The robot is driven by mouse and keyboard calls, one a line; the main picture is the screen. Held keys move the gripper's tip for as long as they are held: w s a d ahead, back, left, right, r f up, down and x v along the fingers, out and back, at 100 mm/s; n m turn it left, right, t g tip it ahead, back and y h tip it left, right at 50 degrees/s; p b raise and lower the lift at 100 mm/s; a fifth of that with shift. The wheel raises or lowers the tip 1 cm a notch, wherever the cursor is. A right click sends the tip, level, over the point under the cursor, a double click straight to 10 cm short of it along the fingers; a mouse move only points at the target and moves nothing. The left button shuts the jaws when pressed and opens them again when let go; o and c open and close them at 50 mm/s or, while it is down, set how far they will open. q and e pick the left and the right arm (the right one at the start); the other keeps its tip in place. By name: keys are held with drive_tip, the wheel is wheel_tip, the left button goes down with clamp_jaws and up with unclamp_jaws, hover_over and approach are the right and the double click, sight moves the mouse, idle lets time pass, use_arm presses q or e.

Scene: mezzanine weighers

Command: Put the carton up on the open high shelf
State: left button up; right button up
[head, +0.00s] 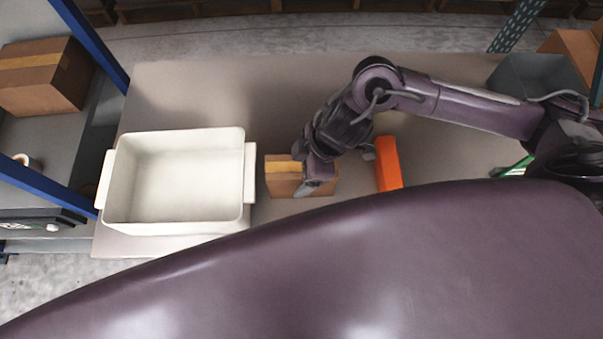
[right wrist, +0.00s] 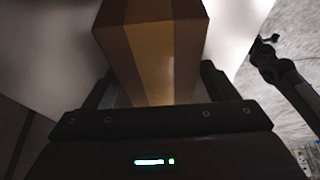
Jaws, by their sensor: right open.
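The carton (head: 280,180), a small brown box with a yellow tape strip, stands on the grey-brown table (head: 210,90), just right of the white tub. My right gripper (head: 302,170) is down at the carton, with its open fingers on either side of it. In the right wrist view the carton (right wrist: 155,55) reaches in between the two dark fingers (right wrist: 157,90); whether they touch it I cannot tell. The gripper and wrist hide part of the carton in the head view. My left gripper is not in view. I cannot make out the open high shelf.
A white tub (head: 175,222) with handles is left of the carton, and an orange box (head: 388,165) is to its right. A grey bin (head: 537,75) stands far right. Blue rack posts (head: 95,45) and a larger cardboard box (head: 42,80) are at left. The table's back is clear.

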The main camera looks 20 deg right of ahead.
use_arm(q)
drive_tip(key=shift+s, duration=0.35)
use_arm(e)
drive_tip(key=shift+f, duration=0.25)
